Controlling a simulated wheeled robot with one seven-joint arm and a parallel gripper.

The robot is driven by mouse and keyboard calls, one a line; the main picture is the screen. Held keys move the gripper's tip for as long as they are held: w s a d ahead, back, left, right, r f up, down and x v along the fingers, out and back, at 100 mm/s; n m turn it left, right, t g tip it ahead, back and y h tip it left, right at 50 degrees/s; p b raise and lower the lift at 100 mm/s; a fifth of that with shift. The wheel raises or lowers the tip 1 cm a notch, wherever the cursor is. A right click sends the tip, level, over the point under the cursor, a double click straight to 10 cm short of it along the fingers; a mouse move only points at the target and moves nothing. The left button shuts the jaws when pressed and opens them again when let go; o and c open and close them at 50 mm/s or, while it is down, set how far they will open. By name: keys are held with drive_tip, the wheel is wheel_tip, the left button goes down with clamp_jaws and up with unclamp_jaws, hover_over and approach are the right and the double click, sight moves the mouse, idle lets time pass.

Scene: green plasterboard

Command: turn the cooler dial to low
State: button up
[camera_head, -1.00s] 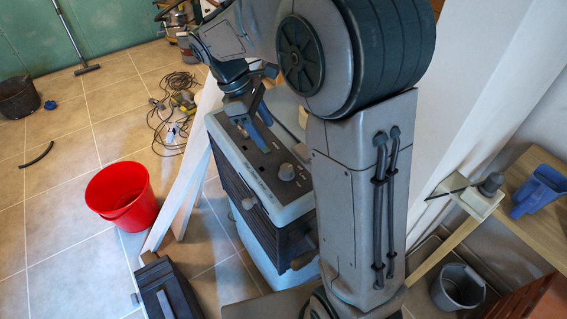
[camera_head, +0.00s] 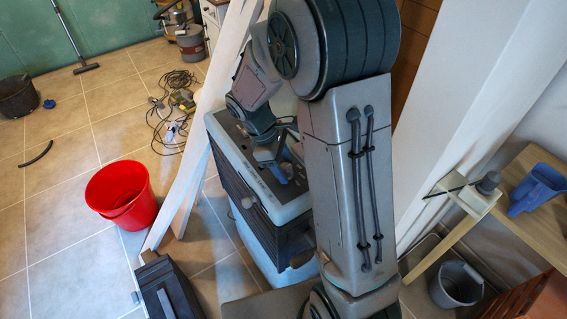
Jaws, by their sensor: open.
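The cooler (camera_head: 239,188) is a pale grey box with a dark slatted front and a control panel on top. It stands in the middle of the view, partly behind my arm. The grey dial (camera_head: 287,170) is on the right part of the panel, largely covered by my gripper. My gripper (camera_head: 280,174) points down over the panel with its blue fingers at the dial. The fingers are open. Whether they touch the dial, and where its pointer is, I cannot tell.
A white board (camera_head: 205,120) leans just left of the cooler. A red bucket (camera_head: 123,194) and a dark case (camera_head: 166,293) stand at the left. A wooden table (camera_head: 520,210) and a grey bucket (camera_head: 458,285) are at the right.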

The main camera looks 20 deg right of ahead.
drive_tip(key=c, duration=1)
drive_tip(key=shift+m, duration=0.3)
drive_tip(key=m+g, duration=0.1)
drive_tip(key=m, duration=0.2)
drive_tip(key=shift+w+d+r+y, duration=0.1)
drive_tip(key=shift+w+y, duration=0.05)
drive_tip(key=shift+y, duration=0.25)
drive_tip(key=shift+m+g+y+p, duration=0.35)
drive_tip(key=shift+m+g+y, duration=0.25)
drive_tip(key=shift+m, duration=1.4)
drive_tip(key=o, duration=1)
